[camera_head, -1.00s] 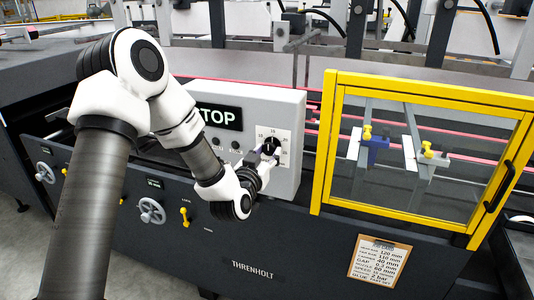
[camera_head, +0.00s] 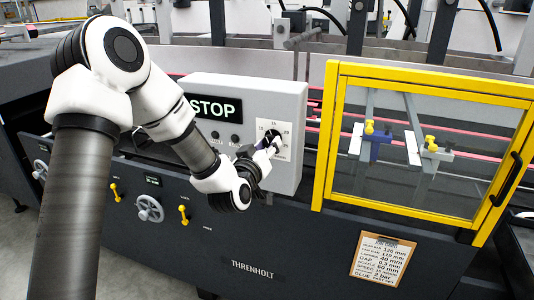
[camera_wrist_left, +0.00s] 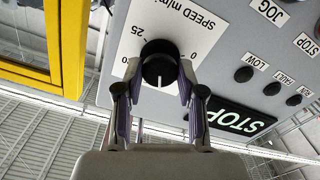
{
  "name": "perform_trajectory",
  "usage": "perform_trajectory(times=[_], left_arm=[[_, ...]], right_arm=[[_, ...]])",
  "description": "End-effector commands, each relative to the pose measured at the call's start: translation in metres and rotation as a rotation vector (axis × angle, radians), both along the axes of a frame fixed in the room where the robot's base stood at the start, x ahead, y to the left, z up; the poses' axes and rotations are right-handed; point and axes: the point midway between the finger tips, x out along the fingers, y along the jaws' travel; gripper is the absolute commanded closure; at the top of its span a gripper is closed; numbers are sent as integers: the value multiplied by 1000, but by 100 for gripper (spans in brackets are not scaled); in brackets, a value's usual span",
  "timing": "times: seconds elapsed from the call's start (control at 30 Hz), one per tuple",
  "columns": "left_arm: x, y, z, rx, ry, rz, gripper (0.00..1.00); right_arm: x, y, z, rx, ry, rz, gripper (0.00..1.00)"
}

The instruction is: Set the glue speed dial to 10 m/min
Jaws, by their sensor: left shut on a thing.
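The glue speed dial (camera_head: 272,137) is a black round knob on a white scale plate on the grey control panel. In the left wrist view the dial (camera_wrist_left: 160,62) appears upside down, with "SPEED m/min" and 25 readable. Its white pointer line points down in that picture, between the fingers; the number there is hidden. My left gripper (camera_head: 267,147) reaches the dial from the front. In the wrist view its two fingers (camera_wrist_left: 158,80) are closed on opposite sides of the knob. My right gripper is not in view.
The control panel (camera_head: 230,91) carries a STOP display (camera_head: 210,108) and several black buttons. A yellow-framed guard door (camera_head: 320,150) stands close to the right of the dial. A handwheel (camera_head: 150,208) and a clipboard sheet (camera_head: 381,258) are on the dark machine front below.

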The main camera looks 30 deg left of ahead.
Motion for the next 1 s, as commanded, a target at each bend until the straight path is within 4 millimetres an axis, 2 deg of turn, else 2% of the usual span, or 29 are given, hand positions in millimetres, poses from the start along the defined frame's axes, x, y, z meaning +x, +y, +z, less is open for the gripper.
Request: perform_trajectory(times=[0.03, 0.5, 0.7, 1.0], left_arm=[[0, 0, -3, -39, -14, 1, 96], [0, 0, -2, -446, -111, 1, 96], [0, -1, 0, -562, -139, -1, 96], [0, -1, 1, -640, -156, 0, 96]], right_arm=[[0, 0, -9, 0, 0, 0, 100], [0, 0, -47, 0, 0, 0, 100], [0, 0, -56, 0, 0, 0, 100], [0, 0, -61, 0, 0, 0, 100]])
